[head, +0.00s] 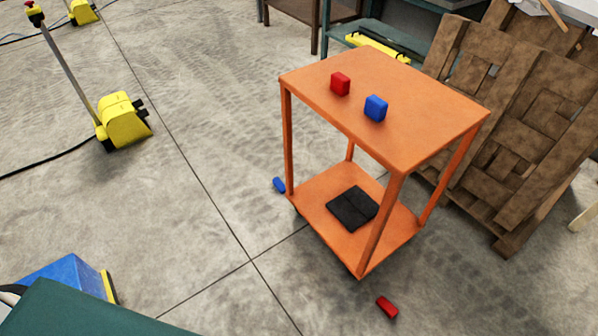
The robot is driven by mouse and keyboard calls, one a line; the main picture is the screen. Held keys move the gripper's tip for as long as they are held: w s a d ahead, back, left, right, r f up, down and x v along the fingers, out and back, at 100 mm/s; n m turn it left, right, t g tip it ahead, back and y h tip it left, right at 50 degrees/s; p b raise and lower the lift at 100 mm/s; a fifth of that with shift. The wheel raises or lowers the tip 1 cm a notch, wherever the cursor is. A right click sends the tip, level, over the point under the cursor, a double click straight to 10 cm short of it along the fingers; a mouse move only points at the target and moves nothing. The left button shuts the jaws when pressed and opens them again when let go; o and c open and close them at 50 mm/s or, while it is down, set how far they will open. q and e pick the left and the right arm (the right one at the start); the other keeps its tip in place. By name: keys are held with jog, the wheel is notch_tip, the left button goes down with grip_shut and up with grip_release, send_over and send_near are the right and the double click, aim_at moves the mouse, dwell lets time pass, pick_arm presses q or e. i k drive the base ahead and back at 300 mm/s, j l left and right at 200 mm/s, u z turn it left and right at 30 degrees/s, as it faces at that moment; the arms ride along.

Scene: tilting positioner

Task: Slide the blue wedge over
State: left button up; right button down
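A small blue block (376,108) stands on the top of an orange cart (430,110). From here I cannot tell whether it is wedge-shaped. A red block (340,84) of similar size stands to its left and a little farther back, with a gap between them. Another small blue piece (279,185) lies on the floor by the cart's left leg. Neither of my grippers shows in the head view.
A black flat item (352,208) lies on the cart's lower shelf. A red piece (387,306) lies on the floor in front. Wooden pallets (500,130) lean at right; a yellow machine (123,122) stands at left. A dark green surface (70,312) fills the lower left. Floor left of the cart is mostly clear.

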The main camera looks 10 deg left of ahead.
aim_at(277, 182)
jog(key=i+j+z, duration=0.25)
jog(key=j, duration=0.35)
jog(key=i+j+z, duration=0.25)
jog(key=i+j, duration=0.15)
jog(key=j, duration=0.25)
jog(key=i+j+z, duration=0.15)
jog(key=j, duration=0.2)
